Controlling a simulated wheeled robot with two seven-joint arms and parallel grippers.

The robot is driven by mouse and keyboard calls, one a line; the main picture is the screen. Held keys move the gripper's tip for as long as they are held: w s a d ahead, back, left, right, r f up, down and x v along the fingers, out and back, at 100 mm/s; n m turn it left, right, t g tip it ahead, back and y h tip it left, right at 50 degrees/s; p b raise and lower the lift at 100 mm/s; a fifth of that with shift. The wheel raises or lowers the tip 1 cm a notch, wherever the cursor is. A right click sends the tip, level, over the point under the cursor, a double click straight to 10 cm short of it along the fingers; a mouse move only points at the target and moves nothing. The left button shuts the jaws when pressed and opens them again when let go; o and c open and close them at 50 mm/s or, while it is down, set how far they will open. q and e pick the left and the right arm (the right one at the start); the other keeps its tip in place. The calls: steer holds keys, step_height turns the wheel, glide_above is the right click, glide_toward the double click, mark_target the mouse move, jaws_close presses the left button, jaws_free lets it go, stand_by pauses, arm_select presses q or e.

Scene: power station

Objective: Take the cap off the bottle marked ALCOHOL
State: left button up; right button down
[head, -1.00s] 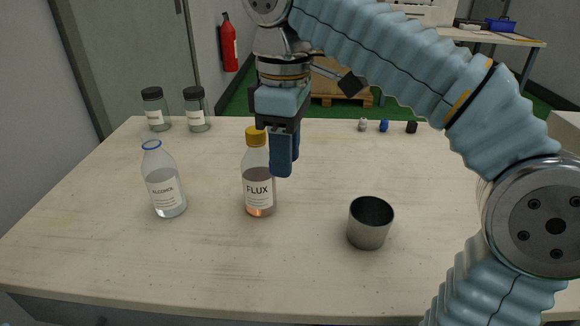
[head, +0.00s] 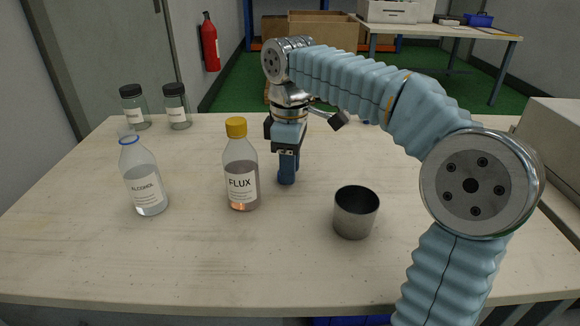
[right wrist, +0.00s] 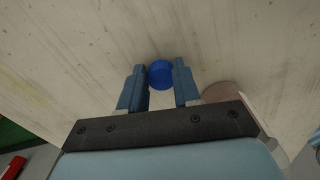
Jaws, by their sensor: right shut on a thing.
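The bottle marked ALCOHOL (head: 146,190) stands upright at the left of the table, clear, with a blue ring at its neck and no cap seen on top. My right gripper (head: 287,180) is low over the table, right of the yellow-capped FLUX bottle (head: 241,180). In the right wrist view its fingers (right wrist: 159,68) are shut on a round blue cap (right wrist: 160,76). In the head view the fingers hide the cap. I cannot tell whether the cap touches the table. My left gripper is not in view.
An open metal cup (head: 356,215) stands to the right of the gripper, near the front. Two dark-lidded jars (head: 177,110) stand at the back left. A grey box (head: 562,150) is at the right edge. The front of the table is clear.

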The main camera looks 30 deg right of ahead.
steer(key=c, duration=0.8)
jaws_free()
steer(key=shift+f, duration=0.1)
step_height(320, 180, up, 12)
steer(key=p, duration=0.3)
steer(key=shift+p, duration=0.3)
